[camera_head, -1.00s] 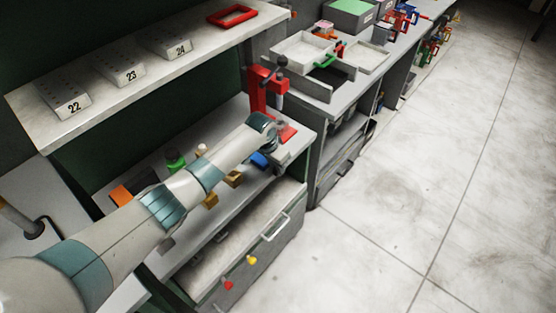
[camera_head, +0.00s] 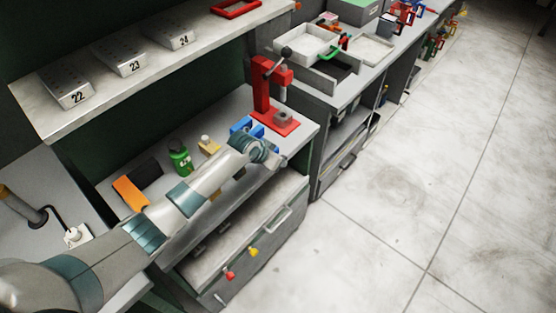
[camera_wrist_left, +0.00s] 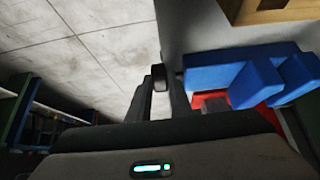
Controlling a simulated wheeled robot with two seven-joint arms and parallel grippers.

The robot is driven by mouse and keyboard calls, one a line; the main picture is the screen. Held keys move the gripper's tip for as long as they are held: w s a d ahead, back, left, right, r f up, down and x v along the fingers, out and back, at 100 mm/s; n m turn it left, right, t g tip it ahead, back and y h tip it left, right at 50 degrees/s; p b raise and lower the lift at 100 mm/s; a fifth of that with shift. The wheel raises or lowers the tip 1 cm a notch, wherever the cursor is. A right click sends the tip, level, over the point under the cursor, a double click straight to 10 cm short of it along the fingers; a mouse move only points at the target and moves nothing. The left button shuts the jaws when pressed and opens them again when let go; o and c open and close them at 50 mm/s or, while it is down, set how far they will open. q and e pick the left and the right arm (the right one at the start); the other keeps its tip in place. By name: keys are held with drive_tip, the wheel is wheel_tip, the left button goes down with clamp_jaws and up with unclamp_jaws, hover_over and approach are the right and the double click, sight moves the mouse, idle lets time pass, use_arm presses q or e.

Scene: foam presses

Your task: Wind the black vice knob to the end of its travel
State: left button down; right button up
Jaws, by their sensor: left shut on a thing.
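The blue vice (camera_head: 241,126) stands on the bench beside the red press, partly behind my left forearm. In the left wrist view its blue body (camera_wrist_left: 235,78) fills the right side. The black knob (camera_wrist_left: 158,78) shows there between the fingertips of my left gripper (camera_wrist_left: 158,92), to the left of the blue body. The gripper is shut on the knob. In the head view my left gripper (camera_head: 272,158) is at the bench's front edge, and the knob is hidden. My right gripper is not in view.
The red press (camera_head: 262,92) stands just behind the vice. A green bottle (camera_head: 180,160), a tan vice (camera_head: 208,147) and an orange block (camera_head: 130,194) are along the bench. A drawer (camera_head: 250,238) is below. Open floor lies to the right.

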use_arm(q)
drive_tip(key=c, duration=1.6)
unclamp_jaws()
drive_tip(key=shift+s+a+r, duration=0.1)
drive_tip(key=shift+r, duration=0.05)
drive_tip(key=b+v, duration=0.4)
drive_tip(key=v, duration=1.3)
drive_tip(key=shift+b, duration=0.3)
